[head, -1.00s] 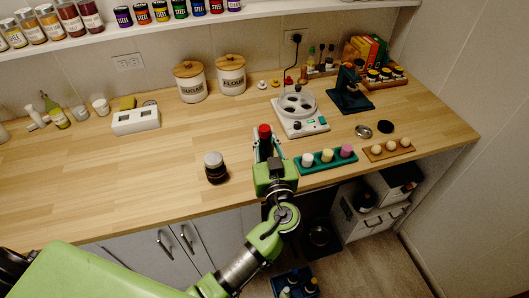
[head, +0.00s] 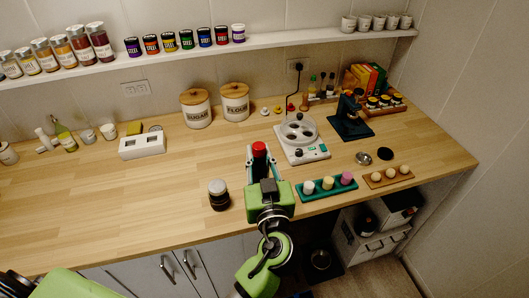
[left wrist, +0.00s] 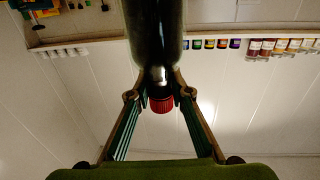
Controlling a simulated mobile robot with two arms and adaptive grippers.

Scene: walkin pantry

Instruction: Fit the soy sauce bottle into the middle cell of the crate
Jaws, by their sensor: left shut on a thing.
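The soy sauce bottle (head: 259,149) shows in the head view mainly as a red cap between my left fingers. My left gripper (head: 263,166) is shut on it, near the counter's front edge. In the left wrist view the dark bottle (left wrist: 156,35) runs up out of the picture, its red cap towards the palm. My left gripper's fingers (left wrist: 159,93) close on its neck from both sides. The bottle's lower part is hidden in the head view.
A black jar (head: 218,194) stands on the counter left of my gripper. A green tray (head: 327,188) with three small pieces and a wooden egg holder (head: 388,177) lie to the right. A white appliance (head: 301,137) stands behind. The left-middle counter is clear.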

